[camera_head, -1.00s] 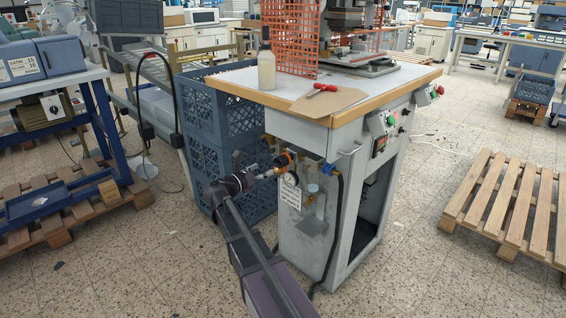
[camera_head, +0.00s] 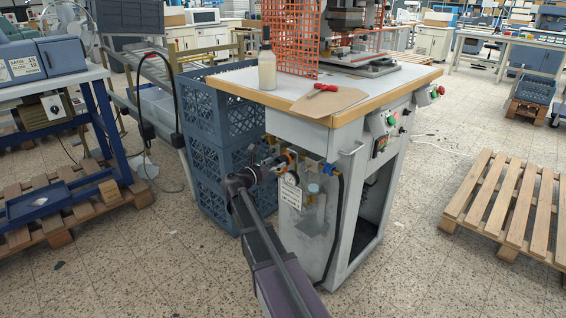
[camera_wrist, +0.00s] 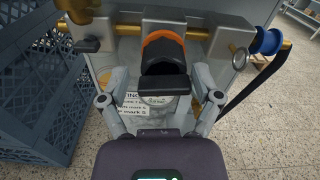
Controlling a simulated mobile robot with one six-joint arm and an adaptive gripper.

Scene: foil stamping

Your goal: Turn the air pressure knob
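The air pressure knob, black with an orange ring (camera_wrist: 163,52), sits below a grey and brass fitting in the wrist view. In the head view its orange part (camera_head: 291,157) shows at the left side of the machine cabinet, partly hidden by my gripper. My gripper (camera_wrist: 159,76) has a finger on each side of the knob. The fingers look spread, with gaps between them and the knob. In the head view my gripper (camera_head: 270,165) is right at the fittings. Whether any finger touches the knob is unclear.
A black hose (camera_head: 338,215) hangs down the cabinet (camera_head: 308,235). Stacked blue crates (camera_head: 210,150) stand close on the left. A label sheet (camera_wrist: 135,103) hangs below the knob.

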